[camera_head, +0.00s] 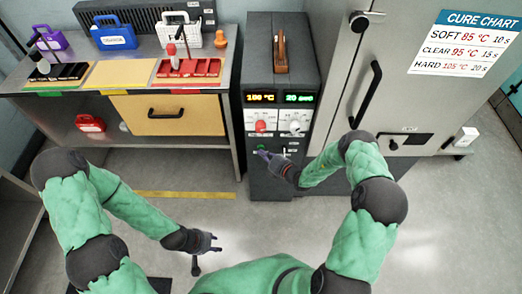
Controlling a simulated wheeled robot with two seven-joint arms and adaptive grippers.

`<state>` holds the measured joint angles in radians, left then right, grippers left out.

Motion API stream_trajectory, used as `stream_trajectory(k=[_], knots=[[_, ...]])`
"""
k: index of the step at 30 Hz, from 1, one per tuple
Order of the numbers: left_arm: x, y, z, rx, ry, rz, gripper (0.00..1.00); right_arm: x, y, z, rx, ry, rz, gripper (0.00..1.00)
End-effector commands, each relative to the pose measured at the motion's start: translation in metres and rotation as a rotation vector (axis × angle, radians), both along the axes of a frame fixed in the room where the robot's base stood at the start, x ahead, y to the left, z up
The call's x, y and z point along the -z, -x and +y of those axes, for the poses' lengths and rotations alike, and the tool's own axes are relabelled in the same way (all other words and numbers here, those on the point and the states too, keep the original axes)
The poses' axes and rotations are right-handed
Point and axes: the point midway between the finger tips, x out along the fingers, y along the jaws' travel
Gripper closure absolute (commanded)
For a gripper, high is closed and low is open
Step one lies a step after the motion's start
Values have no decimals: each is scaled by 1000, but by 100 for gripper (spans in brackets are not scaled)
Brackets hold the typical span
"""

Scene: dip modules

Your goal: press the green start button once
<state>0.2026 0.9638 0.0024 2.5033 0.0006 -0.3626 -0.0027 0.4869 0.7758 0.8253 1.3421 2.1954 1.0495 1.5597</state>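The green start button (261,147) is a small green spot low on the front of the dark control unit (262,185), below its dials. My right gripper (263,154) is right at the button, its fingertips just below it and pointing left. The fingers look shut together, with nothing held. I cannot tell whether they touch the button. My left gripper (216,243) is low over the floor, in front of the bench and well away from the unit. Its fingers are apart and empty.
The unit shows displays reading 100 °C and 20 sec (300,98), above a red dial (262,126) and a white dial (295,126). A bench (130,52) with coloured trays stands left. A grey cabinet (400,65) with a cure chart (470,42) stands right. The floor is clear.

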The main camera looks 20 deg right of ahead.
Motion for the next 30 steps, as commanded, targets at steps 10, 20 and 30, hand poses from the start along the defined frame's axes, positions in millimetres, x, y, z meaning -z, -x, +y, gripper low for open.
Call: stream_trajectory(k=[10, 20, 30], knots=[[1, 0, 0, 0, 0, 0, 60, -6, -8, -1, -3, 5, -18, 100], [-2, 0, 0, 0, 0, 0, 60, -8, -5, 0, -4, 5, -20, 100], [-11, 0, 0, 0, 0, 0, 60, -6, 13, 8, -6, 0, -10, 100]])
